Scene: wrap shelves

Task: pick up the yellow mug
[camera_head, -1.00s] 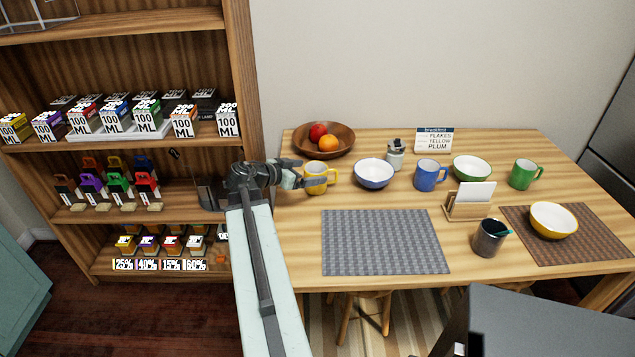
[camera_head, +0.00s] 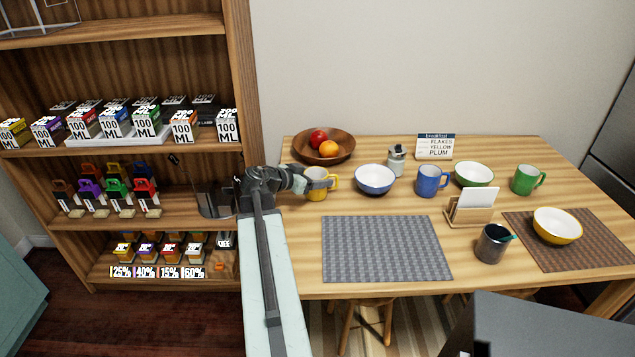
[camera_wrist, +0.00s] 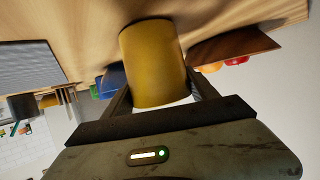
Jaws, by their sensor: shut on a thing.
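The yellow mug (camera_head: 316,190) is upright at the left end of the wooden table in the head view, with its handle to the right. My gripper (camera_head: 318,182) reaches it from the left and is shut on it around the upper body. In the wrist view the yellow mug (camera_wrist: 155,62) fills the space between my two fingers (camera_wrist: 158,95). I cannot tell whether its base touches the table. My gripper hides part of its left side.
A wooden bowl (camera_head: 345,152) with fruit stands just behind the mug. A white-and-blue bowl (camera_head: 375,182) and a blue mug (camera_head: 429,184) stand to the right. A grey placemat (camera_head: 385,248) lies in front. The wooden shelf (camera_head: 245,75) stands close on the left.

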